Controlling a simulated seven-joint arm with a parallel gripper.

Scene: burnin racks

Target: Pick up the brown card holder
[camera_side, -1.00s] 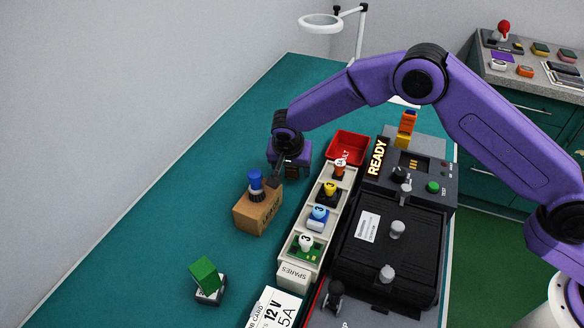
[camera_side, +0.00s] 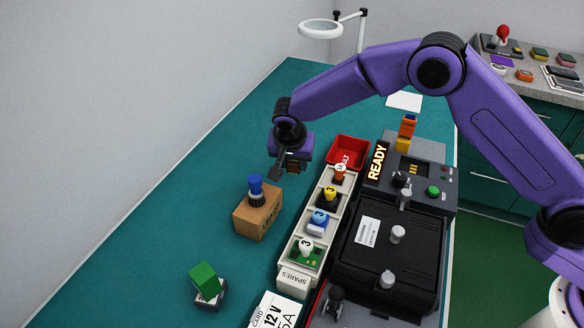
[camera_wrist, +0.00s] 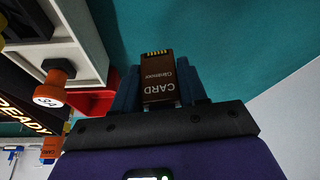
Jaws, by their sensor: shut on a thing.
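The brown card holder (camera_wrist: 157,78) is between the fingers of my gripper (camera_wrist: 160,90) in the wrist view. It is a small dark brown block with "CARD" in pale letters and a row of gold contacts along its far edge. In the side view my gripper (camera_side: 284,172) is shut on the card holder (camera_side: 293,166) and holds it raised above the teal bench. It is behind the cardboard box and left of the red bin. The holder is partly hidden by the gripper there.
A cardboard box (camera_side: 264,222) with a blue-topped piece (camera_side: 256,188) stands in front of my gripper. The spares tray (camera_side: 290,276), red bin (camera_side: 344,152) and black machine (camera_side: 392,258) are to the right. A green block (camera_side: 205,279) sits front left. The bench at left is clear.

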